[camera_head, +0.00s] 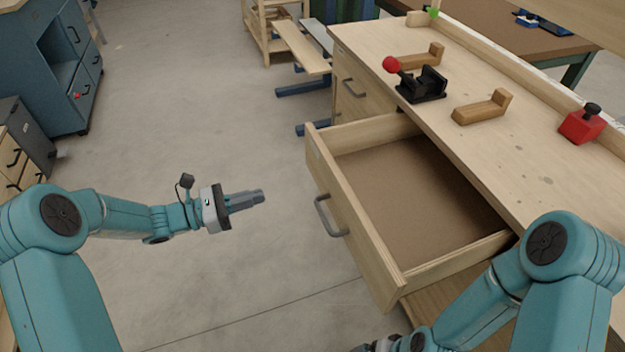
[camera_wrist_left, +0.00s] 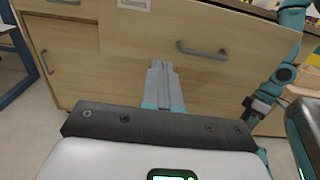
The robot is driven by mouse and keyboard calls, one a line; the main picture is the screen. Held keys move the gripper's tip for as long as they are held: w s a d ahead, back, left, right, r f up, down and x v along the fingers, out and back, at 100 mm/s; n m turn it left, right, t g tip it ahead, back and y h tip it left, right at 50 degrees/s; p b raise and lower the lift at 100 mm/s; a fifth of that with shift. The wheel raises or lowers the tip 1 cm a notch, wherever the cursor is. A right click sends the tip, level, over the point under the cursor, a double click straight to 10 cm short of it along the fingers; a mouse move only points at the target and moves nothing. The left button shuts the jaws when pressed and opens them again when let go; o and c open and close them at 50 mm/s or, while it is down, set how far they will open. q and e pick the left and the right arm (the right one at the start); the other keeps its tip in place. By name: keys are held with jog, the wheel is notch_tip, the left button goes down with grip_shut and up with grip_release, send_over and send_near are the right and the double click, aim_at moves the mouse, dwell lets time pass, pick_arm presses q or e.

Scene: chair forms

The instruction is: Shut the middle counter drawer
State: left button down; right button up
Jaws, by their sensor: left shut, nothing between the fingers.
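The counter drawer (camera_head: 345,215) stands pulled out from the wooden counter (camera_head: 560,200), and its brown inside looks empty. Its front has a grey bar handle (camera_head: 330,218). In the left wrist view the drawer front (camera_wrist_left: 240,32) and its handle (camera_wrist_left: 202,52) show beyond the fingers. My left gripper (camera_head: 262,196) is shut and empty, left of the drawer front and apart from it in the head view; its fingers (camera_wrist_left: 160,66) point toward the counter in the wrist view. My right gripper (camera_head: 376,346) shows only in part at the bottom edge; its fingers are unclear.
On the counter top are a black clamp with a red knob (camera_head: 422,86), wooden blocks (camera_head: 482,108) and a red block (camera_head: 582,126). Blue cabinets (camera_head: 70,60) stand at the left. The floor left of the drawer is clear.

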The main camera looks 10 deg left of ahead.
aim_at(323, 178)
pick_arm(q)
jog(key=b+x, duration=0.1)
jog(key=x, duration=1.2)
jog(key=shift+w+d, duration=0.2)
jog(key=shift+d, duration=0.1)
pick_arm(e)
jog(key=shift+f, duration=0.5)
